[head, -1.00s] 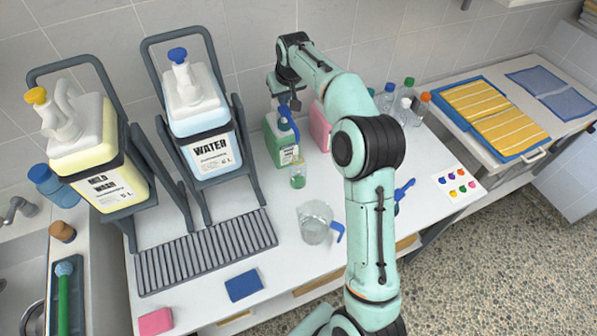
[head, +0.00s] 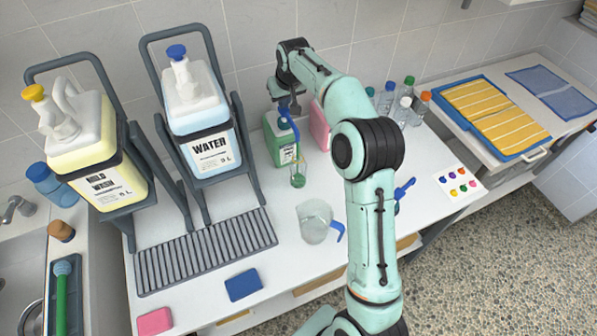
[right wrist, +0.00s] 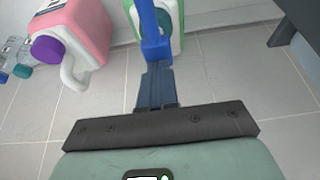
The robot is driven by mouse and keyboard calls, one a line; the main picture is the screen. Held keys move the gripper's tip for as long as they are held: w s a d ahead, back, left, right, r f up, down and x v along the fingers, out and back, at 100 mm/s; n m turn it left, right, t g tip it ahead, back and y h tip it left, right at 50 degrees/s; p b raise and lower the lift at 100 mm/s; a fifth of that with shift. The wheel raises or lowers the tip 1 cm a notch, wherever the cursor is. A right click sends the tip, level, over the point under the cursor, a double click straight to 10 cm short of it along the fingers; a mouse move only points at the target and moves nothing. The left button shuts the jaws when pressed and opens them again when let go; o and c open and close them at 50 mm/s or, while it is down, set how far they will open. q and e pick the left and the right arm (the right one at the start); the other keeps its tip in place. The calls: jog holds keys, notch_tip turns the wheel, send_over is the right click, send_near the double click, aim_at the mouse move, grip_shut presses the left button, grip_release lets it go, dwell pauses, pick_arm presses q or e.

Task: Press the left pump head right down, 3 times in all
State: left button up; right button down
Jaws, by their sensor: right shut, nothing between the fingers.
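A green jug (head: 279,148) with a white label stands by the wall, with a blue pump head (head: 286,112) and spout on top. It is the pump under my right arm; the jug also shows in the right wrist view (right wrist: 176,42). My right gripper (head: 284,101) is shut and empty, directly over the blue pump head. In the right wrist view its fingertips (right wrist: 156,68) meet the blue part (right wrist: 155,45) in the picture; whether they touch is unclear. A small clear vessel (head: 298,176) with green at its bottom stands below the spout. My left gripper is out of view.
A pink jug (right wrist: 78,28) with a purple cap stands beside the green one. Tilted jugs, mild wash (head: 88,135) and water (head: 197,115), sit in racks at left. A clear jug (head: 314,222) with a blue handle stands in front. Several bottles (head: 406,104) are at right.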

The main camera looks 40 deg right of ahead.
jog(key=shift+f+b, duration=0.35)
jog(key=shift+f, duration=1.05)
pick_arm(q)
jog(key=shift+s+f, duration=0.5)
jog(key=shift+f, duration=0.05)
pick_arm(e)
jog(key=shift+r, duration=0.1)
jog(key=shift+r+p, duration=1.1)
jog(key=shift+r, duration=1.2)
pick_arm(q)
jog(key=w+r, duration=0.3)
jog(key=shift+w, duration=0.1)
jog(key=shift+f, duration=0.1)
pick_arm(e)
jog(key=shift+f, duration=0.25)
